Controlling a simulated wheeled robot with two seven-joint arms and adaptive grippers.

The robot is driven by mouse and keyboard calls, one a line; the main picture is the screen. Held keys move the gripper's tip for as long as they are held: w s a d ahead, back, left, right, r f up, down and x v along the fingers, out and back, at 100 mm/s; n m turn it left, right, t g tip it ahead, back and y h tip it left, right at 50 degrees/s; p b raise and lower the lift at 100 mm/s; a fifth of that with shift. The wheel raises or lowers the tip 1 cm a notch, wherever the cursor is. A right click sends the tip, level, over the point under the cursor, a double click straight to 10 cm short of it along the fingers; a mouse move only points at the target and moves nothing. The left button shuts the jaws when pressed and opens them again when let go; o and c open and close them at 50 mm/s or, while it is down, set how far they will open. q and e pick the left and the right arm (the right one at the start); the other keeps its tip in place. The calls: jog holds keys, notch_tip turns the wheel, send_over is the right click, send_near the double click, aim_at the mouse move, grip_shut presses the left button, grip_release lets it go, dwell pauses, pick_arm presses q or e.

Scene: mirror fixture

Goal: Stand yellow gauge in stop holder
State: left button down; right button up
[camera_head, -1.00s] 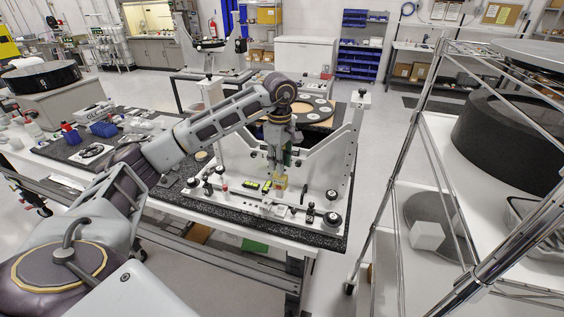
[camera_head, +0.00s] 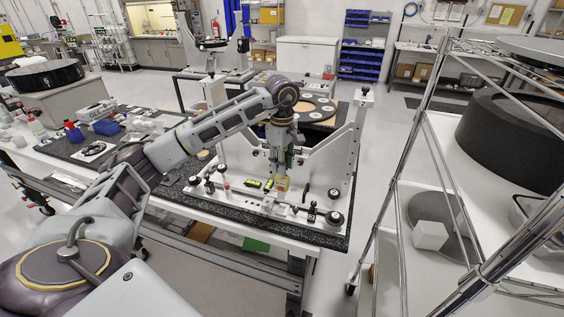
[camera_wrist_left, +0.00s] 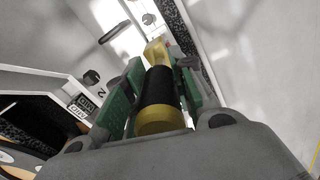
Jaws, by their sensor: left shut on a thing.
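My left gripper (camera_head: 280,168) points down over the front part of the white mirror fixture (camera_head: 235,172). It is shut on the yellow gauge (camera_head: 282,185), whose yellow lower end shows below the fingers. In the left wrist view the gauge (camera_wrist_left: 160,95) has a black middle band and yellow ends. It lies between the green-padded fingers of the left gripper (camera_wrist_left: 155,90), its narrow far end pointing at the fixture plate. I cannot tell whether that end touches anything. I cannot pick out the stop holder for certain; the gripper and gauge hide part of the plate. My right gripper is not in view.
Black knobs (camera_head: 333,194) and small fittings stand along the fixture's front. Yellow-green and black pieces (camera_head: 254,183) lie just left of the gauge. A tall white side bracket (camera_head: 347,150) rises to its right. A wire shelf rack (camera_head: 398,175) stands farther right.

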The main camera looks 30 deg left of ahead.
aim_at(282, 178)
pick_arm(q)
jog(key=shift+f+b, duration=0.4)
jog(key=shift+f, duration=0.3)
jog(key=shift+f+b, duration=0.4)
jog(key=shift+f, duration=0.7)
jog(key=shift+f+b, duration=0.25)
jog(key=shift+b, duration=0.15)
jog(key=shift+f, duration=0.1)
dwell(0.5)
jog(key=shift+f+b, duration=0.45)
jog(key=shift+f, duration=0.05)
dwell(0.5)
jog(key=shift+f+b, duration=0.45)
jog(key=shift+f, duration=0.15)
dwell(0.4)
